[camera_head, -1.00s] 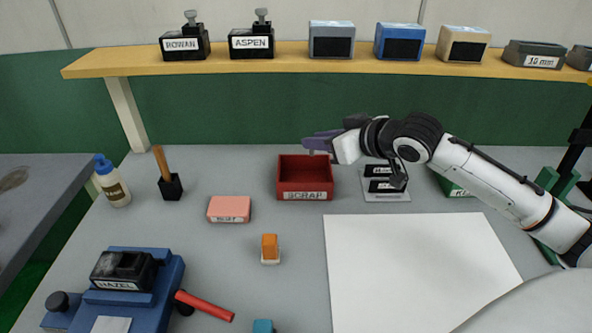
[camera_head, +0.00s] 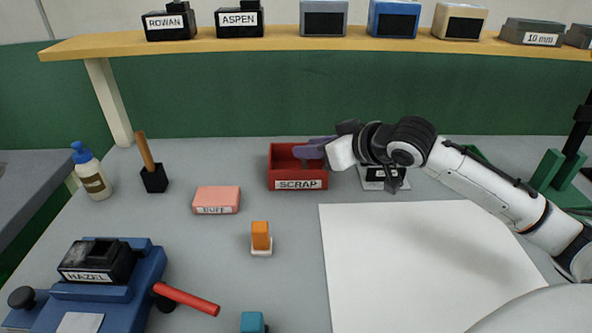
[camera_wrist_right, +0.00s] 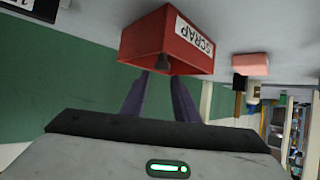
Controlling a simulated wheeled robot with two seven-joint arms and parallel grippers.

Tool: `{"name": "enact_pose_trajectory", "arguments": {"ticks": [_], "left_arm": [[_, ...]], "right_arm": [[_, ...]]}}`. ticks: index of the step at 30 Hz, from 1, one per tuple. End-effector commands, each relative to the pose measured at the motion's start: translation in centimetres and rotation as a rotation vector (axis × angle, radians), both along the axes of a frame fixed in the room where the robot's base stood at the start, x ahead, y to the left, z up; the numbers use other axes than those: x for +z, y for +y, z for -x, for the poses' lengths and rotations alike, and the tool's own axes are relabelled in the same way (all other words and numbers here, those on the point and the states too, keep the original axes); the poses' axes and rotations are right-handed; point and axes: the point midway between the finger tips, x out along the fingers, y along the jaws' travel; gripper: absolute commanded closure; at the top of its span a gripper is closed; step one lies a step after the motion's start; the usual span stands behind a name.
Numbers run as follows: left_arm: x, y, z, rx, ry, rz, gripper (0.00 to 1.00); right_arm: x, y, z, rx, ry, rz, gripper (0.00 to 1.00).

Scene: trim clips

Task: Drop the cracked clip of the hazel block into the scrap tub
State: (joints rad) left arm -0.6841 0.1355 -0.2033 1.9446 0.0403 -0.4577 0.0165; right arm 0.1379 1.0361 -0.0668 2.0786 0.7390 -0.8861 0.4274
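The hazel block (camera_head: 95,262), black with a HAZEL label, sits in a blue fixture (camera_head: 148,285) at the lower left. The scrap tub (camera_head: 298,184) is an open red box at the table's middle back. My right gripper (camera_head: 306,154) reaches in from the right, over the tub. My left gripper is not in view.
A pink BUFF block (camera_head: 217,197), an orange piece (camera_head: 261,236) and a glue bottle (camera_head: 93,175) stand left of centre. A grey plate with black parts (camera_head: 383,183) lies right of the tub. A shelf (camera_head: 270,45) runs behind.

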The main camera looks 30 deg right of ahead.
Motion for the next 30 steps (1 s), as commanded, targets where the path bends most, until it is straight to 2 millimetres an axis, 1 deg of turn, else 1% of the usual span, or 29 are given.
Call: {"name": "enact_pose_trajectory", "arguments": {"ticks": [1,2,10,14,17,25,30], "left_arm": [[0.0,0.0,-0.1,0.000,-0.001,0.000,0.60],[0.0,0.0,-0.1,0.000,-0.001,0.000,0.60],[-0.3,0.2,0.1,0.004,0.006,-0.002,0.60],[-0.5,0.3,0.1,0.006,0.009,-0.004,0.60],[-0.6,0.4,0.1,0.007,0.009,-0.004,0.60],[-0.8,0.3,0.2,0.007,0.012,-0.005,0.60],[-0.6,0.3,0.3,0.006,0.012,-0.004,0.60]], "right_arm": [[0.0,0.0,0.0,0.000,0.000,0.000,0.63],[0.0,0.0,0.0,0.000,0.000,0.000,0.60],[0.0,0.0,0.0,0.000,0.000,0.000,0.60],[0.1,-0.1,0.5,0.000,0.001,0.000,0.60],[0.6,-0.3,1.4,-0.001,0.002,0.002,0.60],[2.3,-0.6,4.6,0.001,0.003,0.003,0.60],[3.4,-0.9,6.4,0.001,0.002,-0.002,0.60]]}}
